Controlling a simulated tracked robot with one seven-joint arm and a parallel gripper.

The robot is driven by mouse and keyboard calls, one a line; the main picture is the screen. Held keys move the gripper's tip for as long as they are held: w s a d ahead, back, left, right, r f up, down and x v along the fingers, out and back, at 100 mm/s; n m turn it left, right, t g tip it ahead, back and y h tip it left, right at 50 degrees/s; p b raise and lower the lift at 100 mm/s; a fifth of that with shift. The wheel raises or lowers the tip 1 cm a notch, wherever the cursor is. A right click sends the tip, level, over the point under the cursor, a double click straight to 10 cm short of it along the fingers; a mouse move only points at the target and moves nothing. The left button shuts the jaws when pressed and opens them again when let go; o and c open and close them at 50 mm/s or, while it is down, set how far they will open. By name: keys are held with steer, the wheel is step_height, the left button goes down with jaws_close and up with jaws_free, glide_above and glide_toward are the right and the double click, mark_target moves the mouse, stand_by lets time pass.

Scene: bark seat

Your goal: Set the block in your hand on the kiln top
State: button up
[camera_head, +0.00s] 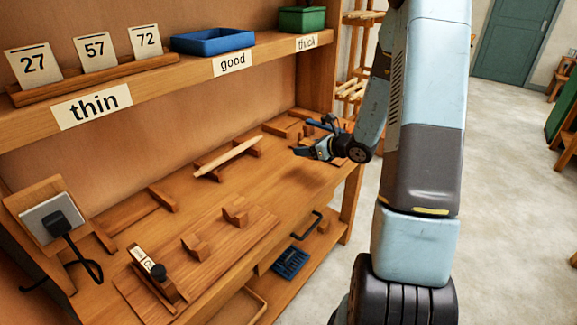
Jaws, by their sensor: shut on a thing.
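My gripper (308,138) hangs over the back right part of the wooden bench, with its dark blue fingers pointing left. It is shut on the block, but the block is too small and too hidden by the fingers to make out. No kiln top can be identified in this view.
The bench (135,222) bears a pale rod (226,157) on wooden rests and a board with notched blocks (195,246) in front. The shelf above holds number cards (96,53), a blue tray (212,41) and a green box (302,20). Open floor (510,180) lies right.

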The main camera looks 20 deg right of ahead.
glide_above(292, 169)
step_height(292, 169, down, 7)
steer(key=shift+w+r, duration=0.1)
steer(key=shift+f, duration=1.55)
steer(key=o, duration=1.1)
steer(key=shift+c, duration=0.2)
